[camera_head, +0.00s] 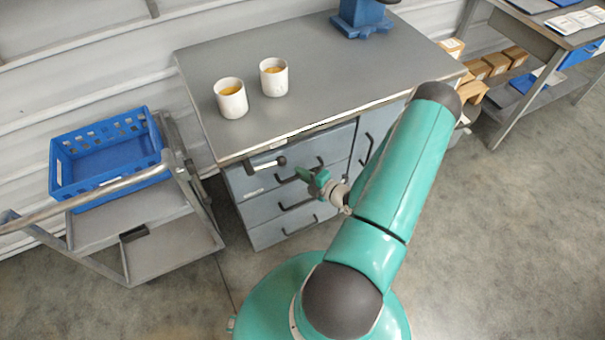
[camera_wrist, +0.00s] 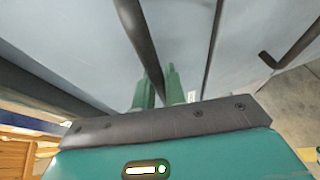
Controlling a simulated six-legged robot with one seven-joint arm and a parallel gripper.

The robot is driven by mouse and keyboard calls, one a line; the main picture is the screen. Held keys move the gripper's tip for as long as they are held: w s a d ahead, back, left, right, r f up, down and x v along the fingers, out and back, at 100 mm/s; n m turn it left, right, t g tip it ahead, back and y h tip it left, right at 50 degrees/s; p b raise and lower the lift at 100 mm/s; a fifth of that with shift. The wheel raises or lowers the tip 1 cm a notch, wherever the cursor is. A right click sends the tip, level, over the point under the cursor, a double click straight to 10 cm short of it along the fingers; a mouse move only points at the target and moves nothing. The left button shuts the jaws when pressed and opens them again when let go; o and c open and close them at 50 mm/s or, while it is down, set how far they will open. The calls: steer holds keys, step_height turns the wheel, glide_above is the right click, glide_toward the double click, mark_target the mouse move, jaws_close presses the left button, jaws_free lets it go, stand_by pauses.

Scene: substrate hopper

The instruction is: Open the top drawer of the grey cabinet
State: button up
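The grey cabinet (camera_head: 262,215) stands under the worktop, with a stack of drawers that have dark bar handles. The top drawer (camera_head: 240,182) looks closed, its front about flush with the fronts below. My gripper (camera_head: 316,178) is in front of the drawers at their upper right. In the wrist view, a dark handle bar (camera_wrist: 140,35) runs down between the two green fingers of my gripper (camera_wrist: 158,85). Whether the fingers touch the bar is unclear. My gripper and arm hide part of the drawer fronts in the head view.
Two cups (camera_head: 231,98) (camera_head: 273,77) stand on the grey worktop (camera_head: 330,75), with a blue device (camera_head: 362,18) at its back. A cart with a blue crate (camera_head: 108,158) stands close on the left. A second handle (camera_wrist: 292,45) shows in the wrist view. The floor in front is clear.

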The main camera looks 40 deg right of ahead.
steer(key=shift+s, duration=0.15)
jaws_close()
steer(key=s+a, duration=0.4)
steer(key=s, duration=0.9)
steer(key=s+a, duration=0.4)
steer(key=s, duration=1)
steer(key=shift+s, duration=0.15)
steer(key=o, duration=0.7)
jaws_free()
steer(key=v, duration=1.3)
steer(key=shift+s+r, duration=0.15)
steer(key=shift+s, duration=0.25)
steer(key=shift+s, duration=0.15)
